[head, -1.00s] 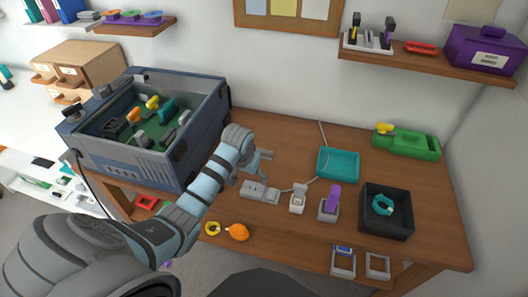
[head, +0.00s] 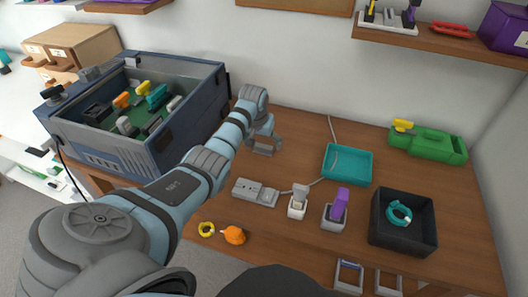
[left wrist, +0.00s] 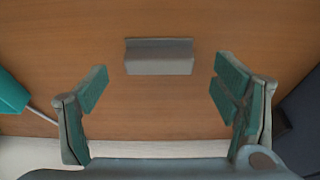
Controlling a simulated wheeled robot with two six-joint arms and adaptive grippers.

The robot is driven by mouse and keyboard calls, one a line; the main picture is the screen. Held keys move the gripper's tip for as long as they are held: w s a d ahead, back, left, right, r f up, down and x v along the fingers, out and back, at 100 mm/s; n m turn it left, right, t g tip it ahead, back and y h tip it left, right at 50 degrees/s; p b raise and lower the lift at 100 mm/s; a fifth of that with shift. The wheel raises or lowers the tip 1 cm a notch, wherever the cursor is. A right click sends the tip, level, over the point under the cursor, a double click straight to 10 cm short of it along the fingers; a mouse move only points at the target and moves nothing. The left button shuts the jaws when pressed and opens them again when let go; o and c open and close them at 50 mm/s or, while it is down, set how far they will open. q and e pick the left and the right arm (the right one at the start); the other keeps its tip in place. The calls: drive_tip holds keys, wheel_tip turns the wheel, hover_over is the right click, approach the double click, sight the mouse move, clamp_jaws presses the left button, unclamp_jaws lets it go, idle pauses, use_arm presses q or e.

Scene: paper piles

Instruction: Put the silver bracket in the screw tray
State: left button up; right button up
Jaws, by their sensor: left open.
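The silver bracket (left wrist: 160,57) is a small grey L-shaped piece lying on the wooden table. In the left wrist view it is ahead of the fingers and between their lines, not touching them. In the head view the bracket (head: 263,151) shows just below my left gripper (head: 266,137). My left gripper, also in the left wrist view (left wrist: 160,95), is open and empty. An empty teal tray (head: 347,182), which looks like the screw tray, lies right of it; its edge shows in the left wrist view (left wrist: 10,95). My right gripper is not in view.
The blue-grey open case (head: 190,125) stands left of my left arm. A grey power strip (head: 255,192), a white charger (head: 298,203) and a purple-topped item (head: 338,205) are in front. A black box (head: 403,238) holds a teal ring. A cable runs beside the teal tray.

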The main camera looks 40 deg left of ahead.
use_arm(q)
drive_tip(key=shift+x, duration=1)
drive_tip(key=shift+d, duration=0.1)
drive_tip(key=shift+s+r, duration=0.1)
drive_tip(key=shift+c, duration=0.4)
drive_tip(key=c, duration=1.2)
drive_tip(key=shift+o, duration=0.2)
drive_tip(key=shift+r, duration=0.1)
